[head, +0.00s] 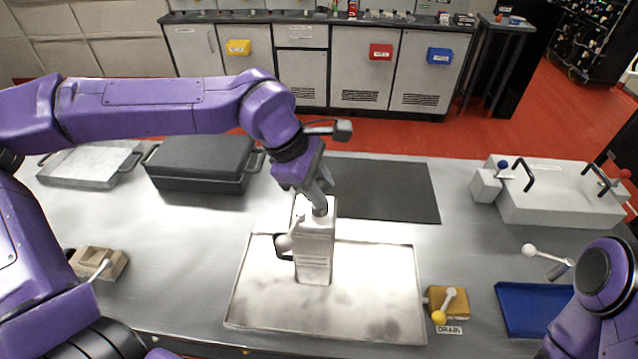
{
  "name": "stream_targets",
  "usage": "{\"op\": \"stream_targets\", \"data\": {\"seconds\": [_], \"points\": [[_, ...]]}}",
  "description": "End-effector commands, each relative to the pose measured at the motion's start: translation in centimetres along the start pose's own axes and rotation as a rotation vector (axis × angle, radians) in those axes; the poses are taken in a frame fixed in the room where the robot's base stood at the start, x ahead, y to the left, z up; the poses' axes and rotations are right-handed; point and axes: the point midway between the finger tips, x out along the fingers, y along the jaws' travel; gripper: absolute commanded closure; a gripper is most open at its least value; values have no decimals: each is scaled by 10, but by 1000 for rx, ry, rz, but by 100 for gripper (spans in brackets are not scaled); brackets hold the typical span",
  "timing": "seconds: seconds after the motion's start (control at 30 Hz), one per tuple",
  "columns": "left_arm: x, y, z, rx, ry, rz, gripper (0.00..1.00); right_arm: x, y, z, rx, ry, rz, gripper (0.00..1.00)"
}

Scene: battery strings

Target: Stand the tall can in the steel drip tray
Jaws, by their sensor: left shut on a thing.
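The tall can (315,257) is a pale, boxy, upright container with a dark handle on its left side. My left gripper (319,207) comes down from above and is shut on the can's top. The steel drip tray (385,300) is a shallow, bright rectangular tray with stained patches, at the front middle of the bench. The can's base shows inside the tray's outline, near its middle. I cannot tell whether the base touches the tray floor.
A yellow block with a lever and a DRAIN label (450,329) sits right of the tray, with a blue tray (520,310) beyond it. A dark mat (390,190), a black case (200,165) and a white unit (560,195) stand further back. Bare bench lies left of the tray.

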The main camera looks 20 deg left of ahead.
Motion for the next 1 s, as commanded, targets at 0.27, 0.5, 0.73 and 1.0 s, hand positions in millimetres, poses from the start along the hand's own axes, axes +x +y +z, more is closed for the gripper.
{"op": "stream_targets", "data": {"seconds": [0.27,0.5,0.73,1.0], "points": [[1,0,0,0,0,0,51,0,0,0,0,0,0,57],[0,0,0,0,0,0,41,0,0,0,0,0,0,57],[-19,1,0,-1,-2,5,41,3,0,1,0,0,0,57],[-87,1,0,0,-2,5,41,10,-1,4,0,0,0,57]]}}
